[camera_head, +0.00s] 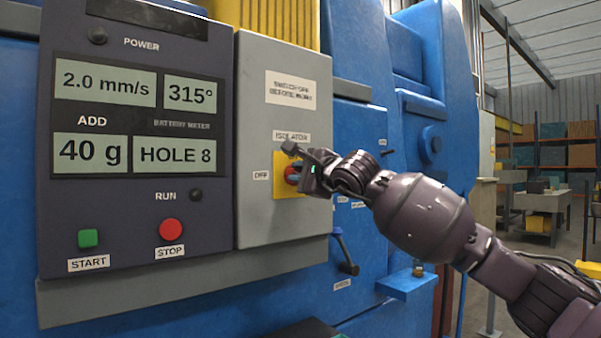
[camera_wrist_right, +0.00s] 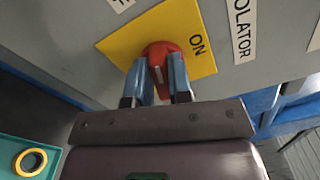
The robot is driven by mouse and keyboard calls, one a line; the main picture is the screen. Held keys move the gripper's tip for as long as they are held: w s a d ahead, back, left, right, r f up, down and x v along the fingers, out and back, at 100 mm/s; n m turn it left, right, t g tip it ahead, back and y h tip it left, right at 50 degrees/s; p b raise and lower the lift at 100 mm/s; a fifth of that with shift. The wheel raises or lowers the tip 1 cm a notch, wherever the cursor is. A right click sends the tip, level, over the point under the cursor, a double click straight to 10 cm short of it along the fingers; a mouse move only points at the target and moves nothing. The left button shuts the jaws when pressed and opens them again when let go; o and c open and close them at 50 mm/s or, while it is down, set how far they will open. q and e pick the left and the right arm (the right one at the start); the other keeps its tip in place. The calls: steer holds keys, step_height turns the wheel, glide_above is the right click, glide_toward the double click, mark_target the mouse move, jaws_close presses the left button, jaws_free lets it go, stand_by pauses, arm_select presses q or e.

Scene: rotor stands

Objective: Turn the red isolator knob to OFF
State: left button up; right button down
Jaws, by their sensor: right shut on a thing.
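The red isolator knob (camera_head: 291,175) sits on a yellow plate (camera_head: 283,161) on the grey box's front, under an ISOLATOR label, with an OFF label to its left. In the right wrist view the red knob (camera_wrist_right: 160,52) is between the two blue-grey fingers of my right gripper (camera_wrist_right: 160,82), which are shut on it. A pale mark on the knob points down between the fingers. The word ON stands on the yellow plate (camera_wrist_right: 120,41) to the right of the knob. In the head view my right gripper (camera_head: 300,173) hides part of the knob. My left gripper is not in view.
Left of the grey box (camera_head: 285,70) is a dark panel (camera_head: 130,210) with readouts, a green START button (camera_head: 88,238) and a red STOP button (camera_head: 170,229). Shelves stand far right.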

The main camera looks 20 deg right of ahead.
steer(key=shift+f+n, duration=0.15)
steer(key=shift+n, duration=0.8)
steer(key=shift+f+n, duration=0.15)
steer(key=shift+n, duration=0.8)
steer(key=c, duration=1)
jaws_free()
steer(key=shift+c, duration=0.2)
steer(key=v, duration=1.1)
steer(key=shift+a, duration=0.1)
